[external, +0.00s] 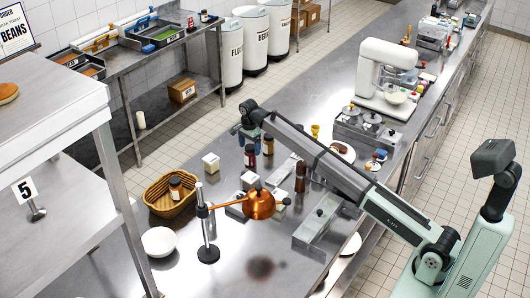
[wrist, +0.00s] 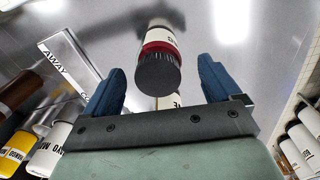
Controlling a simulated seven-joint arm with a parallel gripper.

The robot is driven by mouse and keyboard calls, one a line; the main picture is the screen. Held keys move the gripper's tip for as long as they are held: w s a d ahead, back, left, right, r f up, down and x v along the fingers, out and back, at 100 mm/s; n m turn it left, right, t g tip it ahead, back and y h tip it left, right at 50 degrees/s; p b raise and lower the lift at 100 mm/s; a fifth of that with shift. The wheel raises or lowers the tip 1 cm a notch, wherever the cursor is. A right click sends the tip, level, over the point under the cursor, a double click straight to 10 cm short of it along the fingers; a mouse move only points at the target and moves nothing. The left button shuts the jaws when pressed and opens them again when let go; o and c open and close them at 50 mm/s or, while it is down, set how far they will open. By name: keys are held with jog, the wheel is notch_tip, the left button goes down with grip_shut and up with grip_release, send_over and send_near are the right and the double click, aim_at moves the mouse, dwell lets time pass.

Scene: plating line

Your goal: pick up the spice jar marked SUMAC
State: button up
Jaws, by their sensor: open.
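A spice jar with a ribbed dark lid, red contents and a white label (wrist: 158,48) shows in the wrist view, ahead of and between my fingers; only a bit of its lettering is visible, so I cannot read SUMAC. My gripper (wrist: 162,82) is open, its two blue fingers apart on either side of the jar, with nothing held. In the external view my gripper (external: 247,134) is low over the steel counter, just above two small dark-lidded jars, a left one (external: 250,157) and a right one (external: 268,146). Their labels are too small to read there.
Another dark-lidded jar (external: 176,189) is in a wicker basket (external: 158,206).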

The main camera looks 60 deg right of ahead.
aim_at(250, 153)
notch_tip(250, 153, down, 4)
jog(key=shift+s+f, duration=0.1)
jog(key=shift+f, duration=0.05)
jog(key=shift+c, duration=0.3)
jog(key=c, duration=1.2)
